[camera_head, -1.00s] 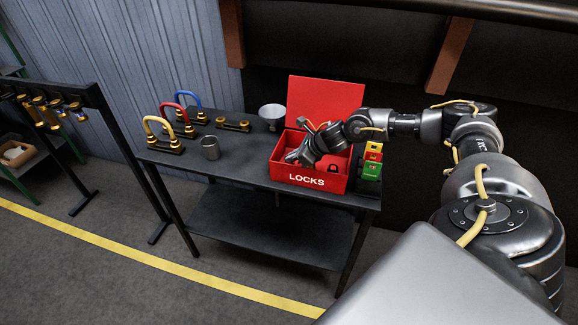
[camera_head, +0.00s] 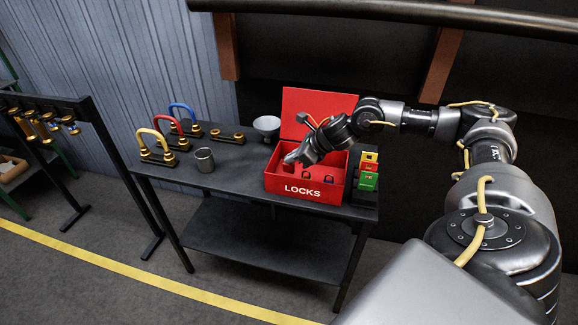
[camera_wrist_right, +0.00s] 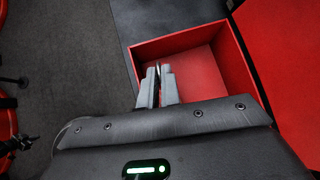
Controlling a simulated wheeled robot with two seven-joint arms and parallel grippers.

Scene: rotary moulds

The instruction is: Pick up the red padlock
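The red box marked LOCKS (camera_head: 282,188) stands open on the dark table. Two small padlock-like things (camera_head: 305,177) (camera_head: 328,180) show inside it, near the front wall. They are too small to tell their colours surely, so I cannot say which is the red padlock. My right gripper (camera_head: 291,160) is over the left part of the box. My left gripper is not in view.
The raised red lid (camera_head: 310,102) stands behind the box. Yellow, red and green blocks (camera_head: 368,170) stand at its right. On the table (camera_head: 225,180) are a grey cup (camera_head: 204,160), a funnel (camera_head: 267,126) and coloured shackles (camera_head: 155,143). A hook rack (camera_head: 95,135) stands left.

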